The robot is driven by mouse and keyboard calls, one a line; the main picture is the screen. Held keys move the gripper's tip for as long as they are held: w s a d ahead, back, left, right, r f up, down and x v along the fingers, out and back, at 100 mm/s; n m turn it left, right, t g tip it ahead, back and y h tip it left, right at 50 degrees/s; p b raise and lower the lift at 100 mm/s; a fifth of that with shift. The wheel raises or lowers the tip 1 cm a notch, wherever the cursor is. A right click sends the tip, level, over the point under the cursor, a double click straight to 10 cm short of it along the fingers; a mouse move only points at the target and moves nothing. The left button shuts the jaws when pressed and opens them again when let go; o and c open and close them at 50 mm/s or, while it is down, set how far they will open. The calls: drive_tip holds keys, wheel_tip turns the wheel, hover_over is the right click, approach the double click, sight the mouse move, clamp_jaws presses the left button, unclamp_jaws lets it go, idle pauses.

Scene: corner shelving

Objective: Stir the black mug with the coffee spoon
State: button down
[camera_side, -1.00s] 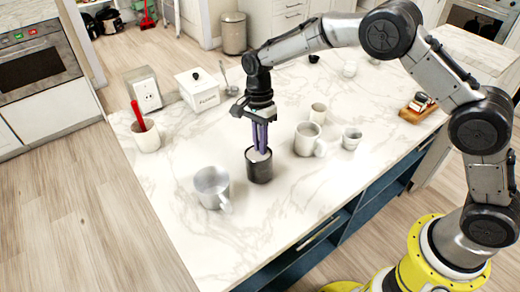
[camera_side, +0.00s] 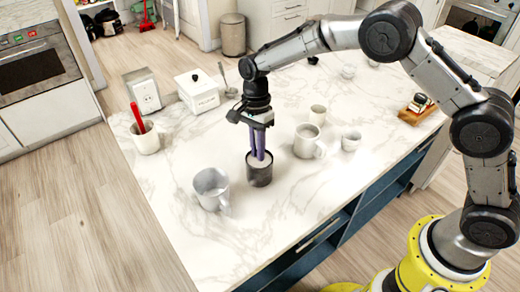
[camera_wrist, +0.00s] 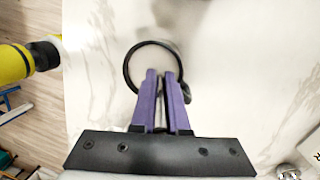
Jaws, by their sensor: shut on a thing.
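The black mug (camera_side: 259,174) stands upright on the marble counter; its dark round rim (camera_wrist: 127,65) shows in the wrist view. My gripper (camera_side: 261,156) points straight down, its purple fingertips at or just inside the mug's mouth. In the wrist view my gripper (camera_wrist: 164,78) has its two fingers close together over the near part of the rim. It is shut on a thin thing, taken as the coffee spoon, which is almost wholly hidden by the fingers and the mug.
A large pale mug (camera_side: 211,190) stands left of the black mug. A white mug (camera_side: 306,141), a small cup (camera_side: 351,141) and another cup (camera_side: 317,114) stand to the right. A white box (camera_side: 197,90) and a cup with a red utensil (camera_side: 145,138) are behind. The front counter is clear.

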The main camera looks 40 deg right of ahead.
drive_tip(key=shift+r, duration=0.15)
drive_tip(key=shift+w+d+r, duration=0.15)
drive_tip(key=shift+w+r, duration=0.1)
drive_tip(key=shift+r, duration=1.1)
drive_tip(key=shift+w+d+r, duration=0.15)
drive_tip(key=shift+w+r, duration=0.1)
drive_tip(key=shift+r, duration=1.1)
drive_tip(key=shift+w+d+r, duration=0.15)
drive_tip(key=shift+w+r, duration=0.1)
drive_tip(key=shift+r, duration=1.1)
drive_tip(key=shift+r, duration=0.1)
drive_tip(key=shift+r, duration=2.4)
drive_tip(key=s+d+f+n+h, duration=0.2)
drive_tip(key=d+f+n, duration=0.1)
drive_tip(key=d+n, duration=0.9)
drive_tip(key=d, duration=0.3)
drive_tip(key=shift+s+n, duration=0.2)
drive_tip(key=shift+n, duration=0.1)
